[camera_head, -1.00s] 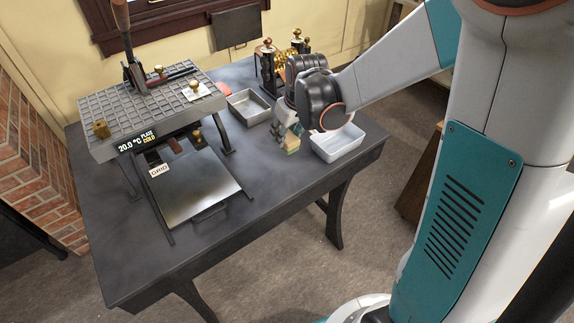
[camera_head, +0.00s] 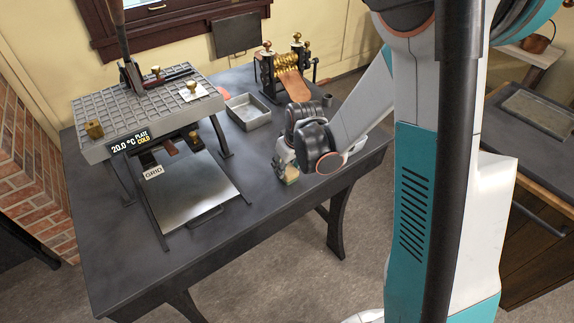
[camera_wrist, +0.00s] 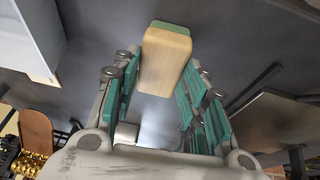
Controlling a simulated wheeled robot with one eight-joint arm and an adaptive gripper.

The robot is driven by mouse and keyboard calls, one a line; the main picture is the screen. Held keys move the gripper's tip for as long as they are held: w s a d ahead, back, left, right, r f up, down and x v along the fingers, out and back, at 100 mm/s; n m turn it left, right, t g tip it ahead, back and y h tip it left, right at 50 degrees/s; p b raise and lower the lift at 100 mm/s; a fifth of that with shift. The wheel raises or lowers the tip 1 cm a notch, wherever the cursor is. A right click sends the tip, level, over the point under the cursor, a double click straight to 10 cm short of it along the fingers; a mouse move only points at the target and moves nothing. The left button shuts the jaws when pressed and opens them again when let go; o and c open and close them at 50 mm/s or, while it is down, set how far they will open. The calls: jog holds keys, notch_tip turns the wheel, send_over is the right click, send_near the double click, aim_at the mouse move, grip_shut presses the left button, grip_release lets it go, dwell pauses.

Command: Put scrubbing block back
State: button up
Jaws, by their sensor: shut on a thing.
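The scrubbing block (camera_wrist: 165,62) is a pale wooden block with a green layer at its far end. In the wrist view it sits between the two green-padded fingers of my gripper (camera_wrist: 160,75), which is shut on it. In the head view my gripper (camera_head: 284,164) is low over the right part of the dark table, near its front edge, with the block (camera_head: 291,176) showing pale at its tip. I cannot tell whether the block touches the table. A white tray (camera_wrist: 28,45) shows at the upper left of the wrist view; in the head view my arm hides most of its area.
A metal tray (camera_head: 248,113) lies behind my gripper. A brass roller device (camera_head: 284,68) with a copper-coloured sheet stands at the back. The gridded stand (camera_head: 150,110) and flat plate (camera_head: 192,185) are to the left. Bare table (camera_head: 250,165) lies between plate and gripper.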

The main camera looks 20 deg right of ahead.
jog(key=o, duration=1)
jog(key=shift+f, duration=0.2)
jog(key=o, duration=0.4)
jog(key=shift+r, duration=0.1)
